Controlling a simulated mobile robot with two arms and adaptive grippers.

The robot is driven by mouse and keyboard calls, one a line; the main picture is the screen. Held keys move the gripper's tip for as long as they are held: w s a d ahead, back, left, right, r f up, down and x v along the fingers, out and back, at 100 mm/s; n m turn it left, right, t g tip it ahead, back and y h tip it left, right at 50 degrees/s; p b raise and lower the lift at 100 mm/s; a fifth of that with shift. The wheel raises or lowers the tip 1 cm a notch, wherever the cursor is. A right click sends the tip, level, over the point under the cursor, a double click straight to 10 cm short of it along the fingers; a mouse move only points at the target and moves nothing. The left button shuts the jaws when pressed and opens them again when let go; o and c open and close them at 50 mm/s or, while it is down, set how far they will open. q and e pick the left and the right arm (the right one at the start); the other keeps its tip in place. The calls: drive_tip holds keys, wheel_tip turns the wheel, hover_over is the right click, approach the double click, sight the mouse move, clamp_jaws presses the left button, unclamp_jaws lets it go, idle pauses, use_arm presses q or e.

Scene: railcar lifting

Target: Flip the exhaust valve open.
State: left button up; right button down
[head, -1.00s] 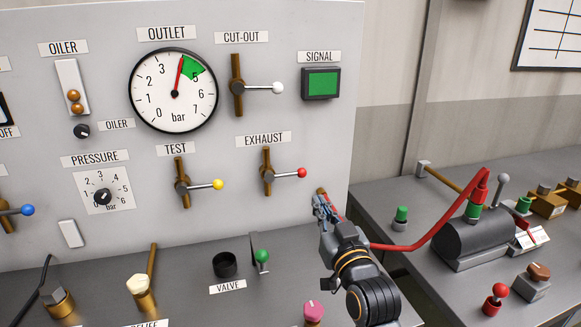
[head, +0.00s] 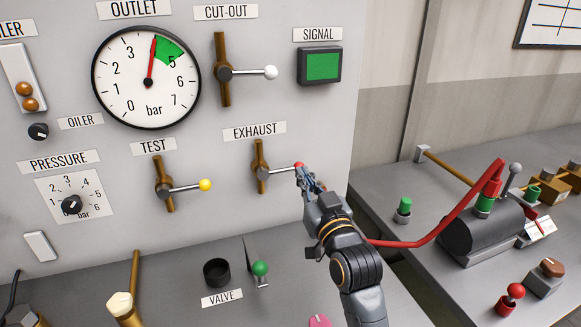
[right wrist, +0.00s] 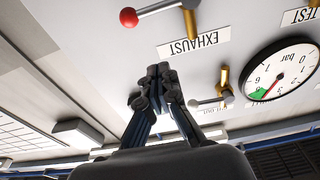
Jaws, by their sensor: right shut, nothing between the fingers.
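The exhaust valve is a brown upright pipe (head: 259,158) under the EXHAUST label, with a silver lever (head: 281,171) pointing right, crosswise to the pipe, and ending in a red knob (head: 299,165). My right gripper (head: 302,173) is shut and empty at the knob's lower right, its fingertips partly covering the knob. In the right wrist view the panel appears upside down. There the red knob (right wrist: 128,18) shows clear of the shut fingertips (right wrist: 158,72), so the knob is not between them. Contact cannot be told. My left gripper is not in view.
The yellow-knobbed test lever (head: 205,185) is to the left and the white-knobbed cut-out lever (head: 271,72) above. A green-knobbed lever (head: 260,269) stands on the bench below. A red hose (head: 440,228) runs behind my right arm.

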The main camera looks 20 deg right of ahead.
drive_tip(key=r+p, duration=0.2)
drive_tip(key=p, duration=0.1)
hover_over(281, 171)
drive_tip(key=d, duration=0.2)
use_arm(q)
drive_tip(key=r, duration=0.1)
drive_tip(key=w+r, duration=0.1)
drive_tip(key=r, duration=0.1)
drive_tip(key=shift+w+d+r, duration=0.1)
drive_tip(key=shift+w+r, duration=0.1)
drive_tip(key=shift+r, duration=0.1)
use_arm(e)
drive_tip(key=f, duration=0.2)
drive_tip(key=s+f, duration=0.1)
drive_tip(key=f, duration=0.1)
drive_tip(key=shift+s+f, duration=0.2)
drive_tip(key=shift+f, duration=0.15)
